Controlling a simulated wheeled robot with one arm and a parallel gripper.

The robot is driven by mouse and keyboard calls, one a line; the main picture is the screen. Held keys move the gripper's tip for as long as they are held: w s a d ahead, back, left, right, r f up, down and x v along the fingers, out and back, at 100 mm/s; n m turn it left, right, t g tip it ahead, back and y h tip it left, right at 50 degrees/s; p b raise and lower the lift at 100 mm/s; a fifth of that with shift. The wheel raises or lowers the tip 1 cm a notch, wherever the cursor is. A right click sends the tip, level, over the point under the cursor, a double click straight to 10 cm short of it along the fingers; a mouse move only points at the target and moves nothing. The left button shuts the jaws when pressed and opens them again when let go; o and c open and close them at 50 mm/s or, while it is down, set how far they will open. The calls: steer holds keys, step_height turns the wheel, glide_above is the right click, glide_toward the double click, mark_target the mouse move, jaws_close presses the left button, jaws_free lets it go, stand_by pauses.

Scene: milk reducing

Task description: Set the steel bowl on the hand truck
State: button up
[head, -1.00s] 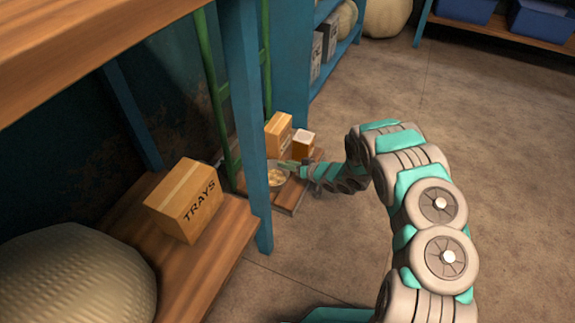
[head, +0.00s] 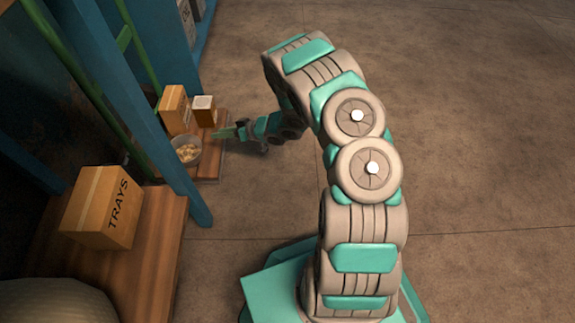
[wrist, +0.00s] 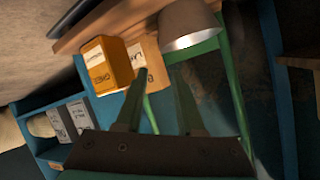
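The steel bowl (head: 187,152) stands upright with pale lumps inside on the wooden deck (head: 211,172) of the green-framed hand truck (head: 139,55). In the wrist view the bowl (wrist: 188,22) shows at the top, its rim towards the green frame (wrist: 233,85). My gripper (head: 219,134) is just to the right of the bowl, seemingly apart from it. In the wrist view my gripper's two fingers (wrist: 158,70) are spread with nothing held between them. The bowl's underside is hidden.
Two cartons, one larger (head: 174,109) and one smaller (head: 204,110), stand on the deck behind the bowl. A blue post (head: 160,130) and a wooden shelf (head: 155,240) with a TRAYS box (head: 103,207) are at left. The floor (head: 470,130) at right is clear.

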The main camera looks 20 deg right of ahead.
steer(key=w+d+r+m+t+h, duration=0.1)
steer(key=w+d+r+h, duration=0.1)
steer(key=d+r+h, duration=0.45)
steer(key=w+d+r+h, duration=0.2)
steer(key=w+d+r, duration=0.1)
steer(key=d, duration=0.7)
steer(key=s+d+r+m+h, duration=0.2)
steer(key=s+d+r+h, duration=0.25)
steer(key=d+r, duration=0.3)
steer(key=s+r+m+g+h, duration=0.1)
steer(key=s+r+g, duration=0.15)
steer(key=s, duration=0.45)
steer(key=s+r+m+g, duration=0.1)
steer(key=s+r, duration=0.3)
steer(key=s, duration=0.3)
steer(key=s+r+m+g+h, duration=0.1)
steer(key=s+r+m+g, duration=0.1)
steer(key=s+r, duration=0.3)
steer(key=s+a+g+y, duration=0.1)
steer(key=s+a, duration=0.3)
steer(key=s, duration=0.5)
steer(key=s+a+r+g+y, duration=0.1)
steer(key=s+a, duration=0.3)
steer(key=s, duration=0.5)
steer(key=s+a+r+n+g+y, duration=0.1)
steer(key=s+a+g+y, duration=0.1)
steer(key=s, duration=0.7)
steer(key=shift+s+a+r+g, duration=0.25)
steer(key=shift+s+a+g, duration=0.25)
steer(key=shift+a, duration=0.55)
